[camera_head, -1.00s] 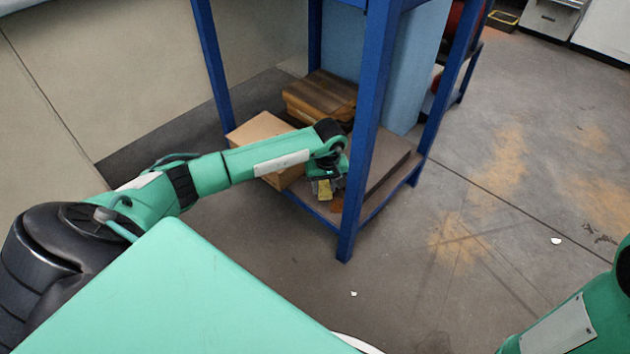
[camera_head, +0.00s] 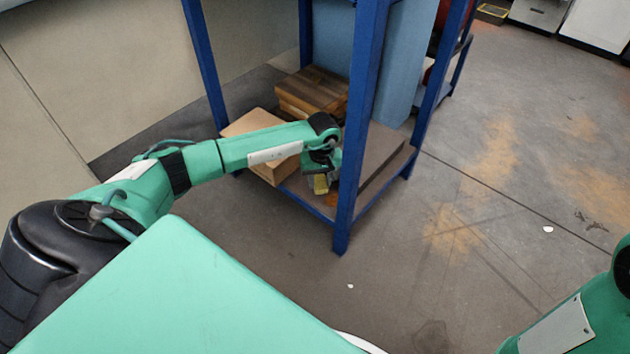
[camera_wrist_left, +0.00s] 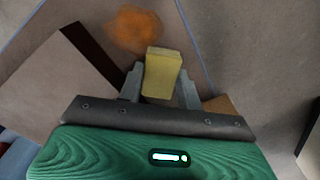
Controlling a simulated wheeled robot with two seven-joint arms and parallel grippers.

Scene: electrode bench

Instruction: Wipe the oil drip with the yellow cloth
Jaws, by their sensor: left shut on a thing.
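My left gripper (camera_wrist_left: 160,82) is shut on the yellow cloth (camera_wrist_left: 162,72), which shows as a folded block between the two fingers. In the head view the left gripper (camera_head: 321,186) is low over the bottom shelf of the blue rack, with the cloth (camera_head: 321,184) under it. The orange-brown oil drip (camera_wrist_left: 133,28) is a blurred patch on the shelf, just beyond the cloth and a little left in the left wrist view. In the head view the drip (camera_head: 331,200) shows partly beside a blue post. I cannot tell whether the cloth touches the shelf. My right gripper is out of view.
The blue rack's front post (camera_head: 358,150) stands close to the right of my left gripper. A cardboard box (camera_head: 262,134) and a brown wooden stack (camera_head: 312,92) are on the bottom shelf (camera_head: 308,193). The floor in front of the rack is mostly clear.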

